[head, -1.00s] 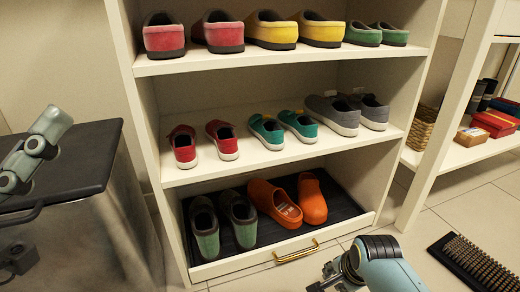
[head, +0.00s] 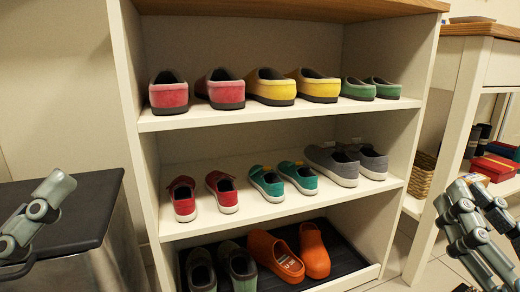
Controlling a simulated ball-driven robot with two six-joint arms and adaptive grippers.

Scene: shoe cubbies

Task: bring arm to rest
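My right gripper (head: 462,200) is at the right edge, its grey-green fingers pointing up in front of the side shelf. The fingertips stand apart and I see nothing between them. It is clear of the shoe cubby (head: 126,100). Part of my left gripper (head: 45,200) shows at the left edge, over the dark bench top. The rest of it is cut off, so its opening is hidden.
Red, yellow and green shoes (head: 270,88) fill the top shelf. Red, teal and grey shoes (head: 266,183) stand on the middle one. Dark green and orange shoes (head: 315,250) sit on the bottom tray. A dark bench (head: 85,195) is at left; a wicker basket (head: 420,175) is at right.

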